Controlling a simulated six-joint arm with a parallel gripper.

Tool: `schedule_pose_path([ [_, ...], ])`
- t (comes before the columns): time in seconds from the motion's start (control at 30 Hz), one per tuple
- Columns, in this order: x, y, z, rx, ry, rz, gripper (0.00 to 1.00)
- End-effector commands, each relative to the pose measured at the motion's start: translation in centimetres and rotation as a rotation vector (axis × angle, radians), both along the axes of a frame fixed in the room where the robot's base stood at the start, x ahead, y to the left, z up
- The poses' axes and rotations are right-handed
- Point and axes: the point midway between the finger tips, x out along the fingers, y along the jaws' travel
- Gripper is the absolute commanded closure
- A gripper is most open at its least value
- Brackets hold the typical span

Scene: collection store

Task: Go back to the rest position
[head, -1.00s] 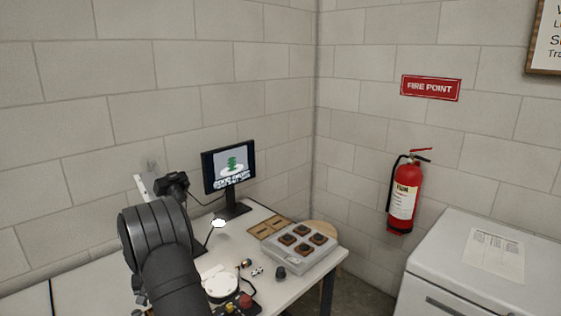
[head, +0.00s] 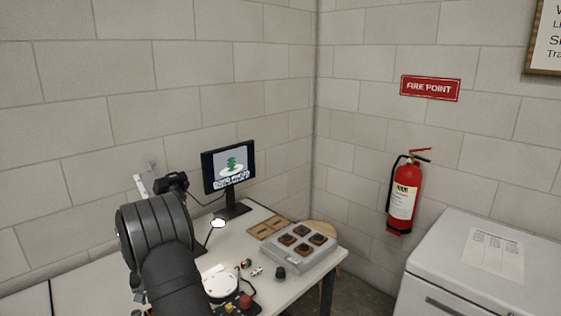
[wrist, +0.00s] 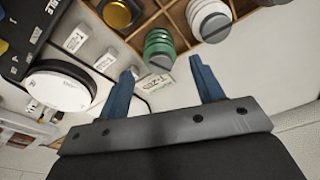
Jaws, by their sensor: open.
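My gripper (wrist: 165,90) shows in the wrist view with its two blue fingers spread apart. It is open, and nothing is between the fingers. In the head view my dark arm rises at the lower left, and the gripper itself cannot be made out there. Beyond the fingers in the wrist view lie a green ribbed round piece (wrist: 159,48) and a white ribbed round piece (wrist: 209,18), at a wooden divided tray (wrist: 180,40). A white round disc on a dark device (wrist: 58,90) is to the left of the fingers.
A monitor (head: 229,170) stands at the table's back. A grey box with several dark round pieces (head: 298,252) sits at the table's right end, beside a brown tray (head: 269,227). A red button (head: 245,302) is near my arm. A fire extinguisher (head: 404,195) hangs beyond a white cabinet (head: 500,260).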

Motion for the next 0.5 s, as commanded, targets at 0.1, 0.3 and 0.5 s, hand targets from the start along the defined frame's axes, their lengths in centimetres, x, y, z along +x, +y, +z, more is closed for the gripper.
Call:
schedule_pose_path([
  [0.1,-0.3,-0.1,2.5,0.000,-0.001,0.000,0.39],
  [0.3,-0.9,-0.4,6.5,0.000,-0.001,0.000,0.39],
  [0.5,-0.7,-0.3,4.0,-0.005,0.006,0.000,0.39],
])
